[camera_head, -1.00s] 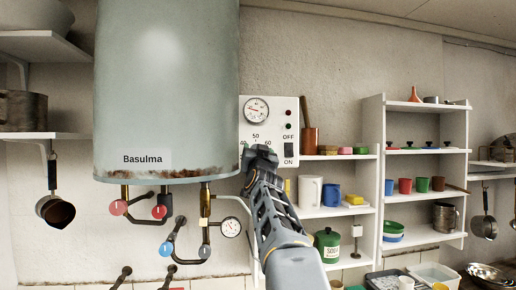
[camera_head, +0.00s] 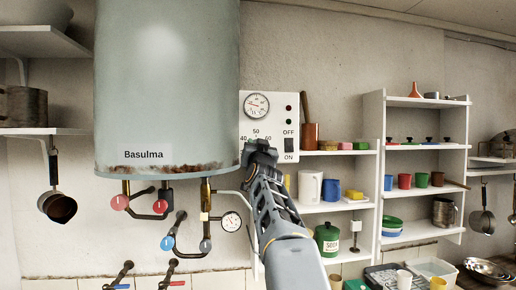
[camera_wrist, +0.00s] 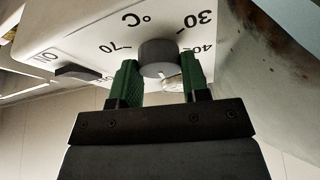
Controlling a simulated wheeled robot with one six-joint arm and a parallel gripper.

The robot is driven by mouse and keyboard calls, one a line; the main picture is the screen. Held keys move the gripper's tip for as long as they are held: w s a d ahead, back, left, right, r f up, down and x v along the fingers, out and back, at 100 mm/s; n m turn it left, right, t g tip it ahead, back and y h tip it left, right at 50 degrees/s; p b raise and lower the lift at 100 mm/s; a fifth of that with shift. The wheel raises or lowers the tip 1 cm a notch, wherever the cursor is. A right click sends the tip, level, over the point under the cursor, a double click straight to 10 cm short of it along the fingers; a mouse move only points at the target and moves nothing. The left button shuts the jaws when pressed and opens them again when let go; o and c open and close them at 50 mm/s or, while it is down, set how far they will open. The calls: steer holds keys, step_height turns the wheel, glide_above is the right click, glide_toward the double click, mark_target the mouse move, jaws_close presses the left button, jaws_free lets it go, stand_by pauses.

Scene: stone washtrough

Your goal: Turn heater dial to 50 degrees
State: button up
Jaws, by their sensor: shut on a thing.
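The heater dial (camera_wrist: 158,52) is a grey round knob on the white control panel (camera_head: 287,108), seen upside down in the wrist view. The green fingers of my gripper (camera_wrist: 160,72) stand on both sides of the dial, shut on it. The marks 30, 40 and 70 and "°C" show around it; the dial's pointer cannot be made out. In the head view my gripper (camera_head: 262,150) covers the dial, with 40, 50 and 60 showing around the gripper's top. The grey water heater (camera_head: 167,85) hangs just left of the panel.
A black ON/OFF switch (camera_head: 289,145) sits right of my gripper. Pipes with red and blue valves and a pressure gauge (camera_head: 231,222) are below the heater. Shelves (camera_head: 377,150) with mugs and cups stand at the right.

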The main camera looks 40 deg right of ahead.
steer(key=n+y+b, duration=0.1)
steer(key=n+b, duration=0.1)
steer(key=b, duration=0.2)
steer(key=shift+f+t+b, duration=0.15)
steer(key=shift+t+b, duration=0.2)
steer(key=shift+t, duration=0.05)
steer(key=shift+n, duration=0.3)
steer(key=o, duration=0.9)
steer(key=shift+o, duration=0.2)
steer(key=shift+s, duration=0.1)
steer(key=b+v, duration=0.8)
steer(key=v, duration=0.5)
steer(key=shift+s+a+b, duration=0.15)
steer(key=shift+s+b, duration=0.1)
steer(key=shift+b, duration=0.1)
